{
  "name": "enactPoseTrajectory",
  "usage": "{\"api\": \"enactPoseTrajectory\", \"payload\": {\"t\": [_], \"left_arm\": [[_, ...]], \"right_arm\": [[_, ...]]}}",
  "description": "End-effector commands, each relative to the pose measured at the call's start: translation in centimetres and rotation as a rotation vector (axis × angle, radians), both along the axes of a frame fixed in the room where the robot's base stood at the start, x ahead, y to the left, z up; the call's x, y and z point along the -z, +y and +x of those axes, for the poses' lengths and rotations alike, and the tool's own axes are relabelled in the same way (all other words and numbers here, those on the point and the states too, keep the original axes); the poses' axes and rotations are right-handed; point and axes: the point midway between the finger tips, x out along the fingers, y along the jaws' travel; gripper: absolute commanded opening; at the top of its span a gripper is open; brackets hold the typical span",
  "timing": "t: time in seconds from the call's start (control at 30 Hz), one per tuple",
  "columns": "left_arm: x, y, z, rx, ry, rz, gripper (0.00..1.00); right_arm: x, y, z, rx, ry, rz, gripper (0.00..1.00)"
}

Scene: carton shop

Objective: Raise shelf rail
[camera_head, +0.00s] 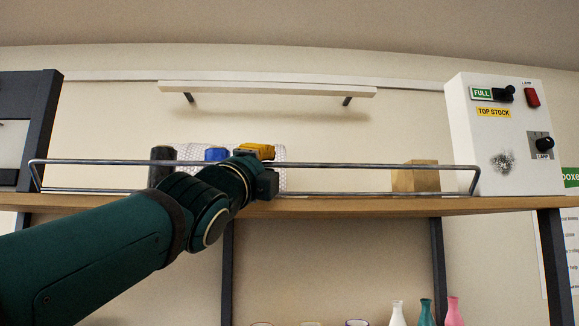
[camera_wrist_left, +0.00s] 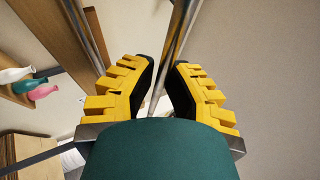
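The shelf rail (camera_head: 350,166) is a thin grey metal bar frame along the front edge of the wooden shelf (camera_head: 350,206). Its upper bar stands a little above the board, with bent ends at left and right. My left gripper (camera_head: 256,150), with yellow fingers, is at the rail's upper bar, near its middle. In the left wrist view the two yellow fingers (camera_wrist_left: 163,66) are apart, and the rail (camera_wrist_left: 181,32) runs through the gap between them. A gap shows beside the bar, and I cannot tell whether either finger touches it. My right gripper is in neither view.
Behind the rail stand a dark cylinder (camera_head: 162,160), a blue item (camera_head: 216,154) and a wooden block (camera_head: 415,177). A white control box (camera_head: 510,150) stands at the shelf's right end. A white wall ledge (camera_head: 270,88) is above. Small vases (camera_head: 426,312) show below.

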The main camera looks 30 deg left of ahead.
Motion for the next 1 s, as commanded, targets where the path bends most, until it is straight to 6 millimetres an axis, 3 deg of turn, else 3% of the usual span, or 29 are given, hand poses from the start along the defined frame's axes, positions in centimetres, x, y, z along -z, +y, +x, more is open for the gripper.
{"api": "enactPoseTrajectory", "payload": {"t": [0.07, 0.47, 1.0], "left_arm": [[0.0, 0.0, 0.0, 0.001, 0.000, 0.000, 0.39], [0.2, -0.1, -0.5, 0.000, 0.000, 0.001, 0.39], [4.4, -1.1, -9.1, 0.002, -0.001, 0.002, 0.39]], "right_arm": [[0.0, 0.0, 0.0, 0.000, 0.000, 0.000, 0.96], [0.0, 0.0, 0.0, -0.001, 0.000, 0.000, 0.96], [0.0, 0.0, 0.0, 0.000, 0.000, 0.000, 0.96]]}}
